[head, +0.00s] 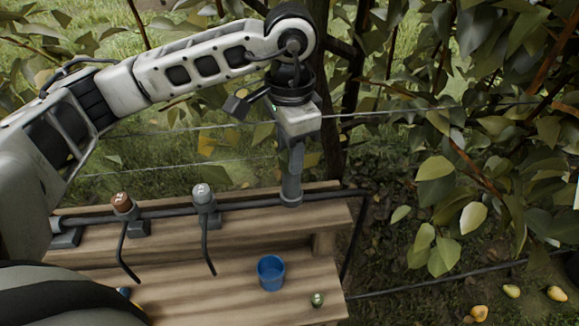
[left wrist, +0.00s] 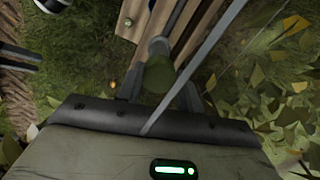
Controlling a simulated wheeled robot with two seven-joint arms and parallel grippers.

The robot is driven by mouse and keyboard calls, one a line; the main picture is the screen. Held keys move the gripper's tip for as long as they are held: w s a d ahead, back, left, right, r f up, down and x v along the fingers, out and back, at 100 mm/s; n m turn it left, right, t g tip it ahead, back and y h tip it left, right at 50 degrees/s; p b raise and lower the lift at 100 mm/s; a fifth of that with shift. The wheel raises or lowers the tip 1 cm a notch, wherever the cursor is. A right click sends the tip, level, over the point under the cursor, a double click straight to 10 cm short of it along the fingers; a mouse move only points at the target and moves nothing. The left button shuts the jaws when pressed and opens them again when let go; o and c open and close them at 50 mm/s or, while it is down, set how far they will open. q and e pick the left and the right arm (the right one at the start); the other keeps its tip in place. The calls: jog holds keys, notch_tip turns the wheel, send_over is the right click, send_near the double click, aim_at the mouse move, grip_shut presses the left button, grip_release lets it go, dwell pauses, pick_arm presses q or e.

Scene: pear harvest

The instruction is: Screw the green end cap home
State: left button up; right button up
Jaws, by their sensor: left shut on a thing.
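My left gripper (head: 295,158) points down over the right end of the dark pipe (head: 250,205) along the bench. In the left wrist view it (left wrist: 160,88) is shut on the green end cap (left wrist: 158,76), which sits between the fingers. A grey upright fitting (head: 291,188) stands directly under the gripper in the head view. The cap is in line with the grey fitting (left wrist: 158,47) in the wrist view; I cannot tell how far it is threaded on. The gripper hides the cap in the head view. My right gripper is not in view.
A brown-capped fitting (head: 122,203) and a grey-capped fitting (head: 203,193) stand left on the pipe, with thin hoses hanging. A blue cup (head: 271,273) and a small green round piece (head: 317,299) rest on the wooden bench (head: 225,292). Wires and foliage lie behind and right.

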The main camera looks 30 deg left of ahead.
pick_arm(q)
jog(key=shift+d+r+m, duration=0.1)
jog(key=shift+d+m, duration=0.2)
jog(key=shift+m, duration=0.3)
jog(key=o, duration=1)
jog(key=shift+d, duration=0.1)
jog(key=shift+o, duration=0.2)
